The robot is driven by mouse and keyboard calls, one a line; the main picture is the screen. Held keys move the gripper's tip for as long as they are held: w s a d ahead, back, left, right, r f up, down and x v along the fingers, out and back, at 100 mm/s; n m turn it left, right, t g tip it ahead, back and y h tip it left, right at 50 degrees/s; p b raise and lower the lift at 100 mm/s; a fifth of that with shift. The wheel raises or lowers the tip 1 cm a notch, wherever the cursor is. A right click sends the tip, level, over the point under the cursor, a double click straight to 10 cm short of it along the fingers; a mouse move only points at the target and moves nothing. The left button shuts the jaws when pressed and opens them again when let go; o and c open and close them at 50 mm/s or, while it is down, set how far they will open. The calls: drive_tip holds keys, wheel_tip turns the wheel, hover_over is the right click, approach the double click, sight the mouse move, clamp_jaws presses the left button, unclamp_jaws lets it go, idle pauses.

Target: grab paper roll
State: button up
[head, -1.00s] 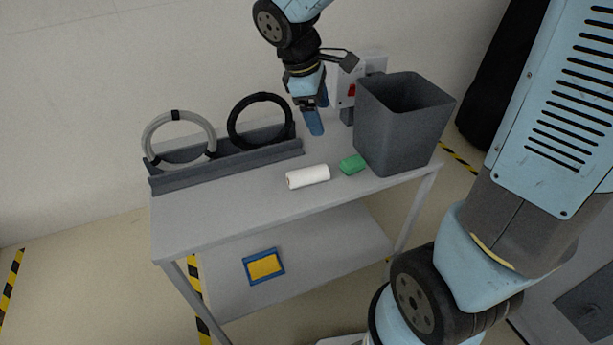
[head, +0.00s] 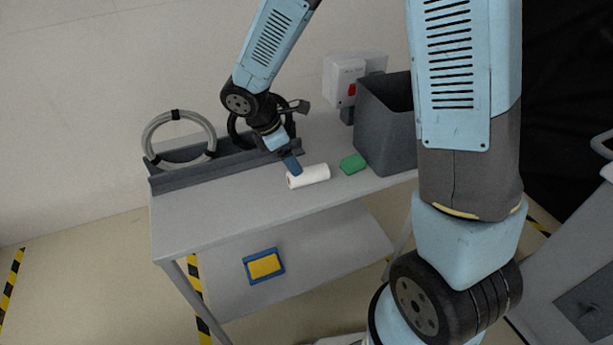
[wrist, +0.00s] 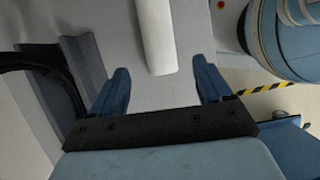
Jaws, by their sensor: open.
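The white paper roll (head: 309,176) lies on its side on the grey cart top, near its front edge. In the wrist view the roll (wrist: 157,38) lies beyond my fingertips, roughly between the lines of the two fingers. My gripper (head: 291,163) is low over the cart top, at the left end of the roll. The wrist view shows my gripper (wrist: 162,76) open, its two blue fingers wide apart with nothing between them. I cannot tell the exact height of the fingertips above the surface.
A green block (head: 353,163) lies right of the roll, beside a dark grey bin (head: 382,130). A grey rack (head: 215,166) at the back left holds a grey ring (head: 147,140) and a black ring. A blue-and-yellow item (head: 264,266) lies on the lower shelf.

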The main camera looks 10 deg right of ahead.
sight(308, 176)
drive_tip(key=shift+x, duration=3.7)
drive_tip(key=shift+a+f, duration=0.1)
drive_tip(key=shift+a, duration=0.1)
drive_tip(key=c, duration=1.2)
